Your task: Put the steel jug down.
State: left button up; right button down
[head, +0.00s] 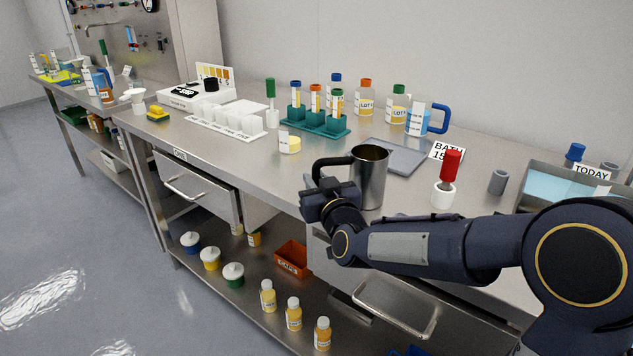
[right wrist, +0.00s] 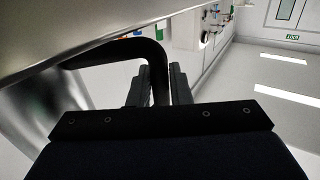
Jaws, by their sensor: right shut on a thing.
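The steel jug (head: 371,178) is a tall shiny cup with a black handle (head: 330,163) on its left side. It looks upright at the front edge of the steel bench (head: 245,165). Whether its base touches the bench or hangs clear is hard to tell. My right gripper (head: 322,192) is shut on the jug's black handle. In the right wrist view the black handle (right wrist: 157,68) passes between the two fingers, with the jug's steel wall (right wrist: 40,105) at the left. My left gripper is not in view.
Behind the jug lies a grey tray (head: 408,160) beside a "BATH" card (head: 447,151). A red-handled tool stands in a white holder (head: 443,194) to the right, near a grey cylinder (head: 498,182). Bare bench lies between pot and jug.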

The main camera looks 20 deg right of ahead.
jog(key=c, duration=1.3)
grip_release()
jog(key=shift+c, duration=0.2)
jog(key=shift+r, duration=0.1)
jog(key=s+d+f+m+g+y, duration=0.1)
jog(key=s+f+g, duration=0.3)
jog(key=s, duration=0.8)
jog(key=s+d+f+m+g, duration=0.1)
jog(key=s+f+g, duration=0.3)
jog(key=s, duration=0.8)
jog(key=s+d+f+g+y+p, duration=0.1)
jog(key=s+f+g, duration=0.3)
jog(key=s, duration=0.7)
jog(key=shift+s+d+m+y, duration=0.3)
jog(key=shift+s+d+m, duration=0.1)
jog(key=shift+d, duration=0.15)
